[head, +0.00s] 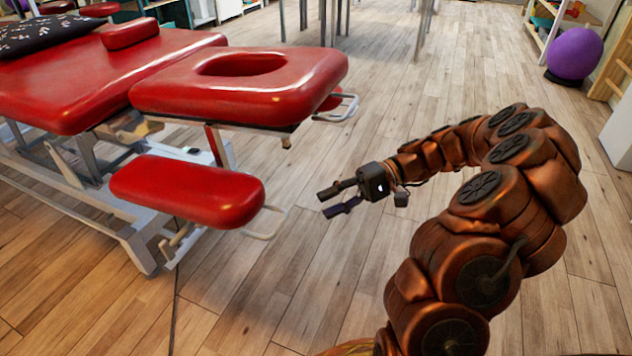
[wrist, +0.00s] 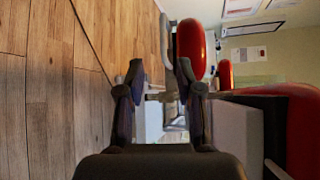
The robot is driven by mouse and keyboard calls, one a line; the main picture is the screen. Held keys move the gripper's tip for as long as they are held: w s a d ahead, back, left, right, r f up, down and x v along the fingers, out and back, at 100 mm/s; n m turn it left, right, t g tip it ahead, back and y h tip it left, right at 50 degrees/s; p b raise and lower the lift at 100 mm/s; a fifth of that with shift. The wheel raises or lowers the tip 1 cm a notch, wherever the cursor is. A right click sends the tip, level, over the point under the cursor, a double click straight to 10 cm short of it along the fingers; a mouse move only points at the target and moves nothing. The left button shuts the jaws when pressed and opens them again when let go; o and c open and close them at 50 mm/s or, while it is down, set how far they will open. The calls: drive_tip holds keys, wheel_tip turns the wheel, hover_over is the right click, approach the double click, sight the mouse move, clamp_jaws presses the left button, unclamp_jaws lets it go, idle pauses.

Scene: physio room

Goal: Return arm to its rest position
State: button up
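My arm curves up from the lower right in the head view and reaches left over the wooden floor. My gripper (head: 333,201) is at its end, in the air to the right of the red treatment table's low armrest. In the wrist view my gripper (wrist: 158,75) shows two dark fingers with a clear gap between them. It is open and nothing is between the fingers. The wrist picture is turned on its side.
The red treatment table (head: 70,80) fills the left, with its face-hole headrest (head: 290,95), a low armrest (head: 185,190) and metal handle loops near my gripper. A purple ball (head: 574,53) sits at the upper right. Floor (head: 420,85) beyond my arm is clear.

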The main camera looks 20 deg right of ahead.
drive_tip(key=s+a+r+n+g+h+p, duration=0.2)
drive_tip(key=s+a+r+h+p, duration=0.3)
drive_tip(key=r+p, duration=0.65)
drive_tip(key=s+a+r+n+g+h+p, duration=0.1)
drive_tip(key=s+a+r+g+h+p, duration=0.1)
drive_tip(key=s+a+r+p, duration=0.75)
drive_tip(key=s+d+r+h+p, duration=0.2)
drive_tip(key=s+d+r+p, duration=0.1)
drive_tip(key=r+p, duration=0.4)
drive_tip(key=s+d+r+t+h+p, duration=0.1)
drive_tip(key=s+d+r+h+p, duration=0.2)
drive_tip(key=r+p, duration=0.5)
drive_tip(key=s+d+r+t+h+p, duration=0.1)
drive_tip(key=s+d+r+h+p, duration=0.2)
drive_tip(key=r+p, duration=0.5)
drive_tip(key=shift+s+m+p, duration=0.35)
drive_tip(key=shift+s+m, duration=0.05)
drive_tip(key=shift+s, duration=0.35)
drive_tip(key=shift+o, duration=0.2)
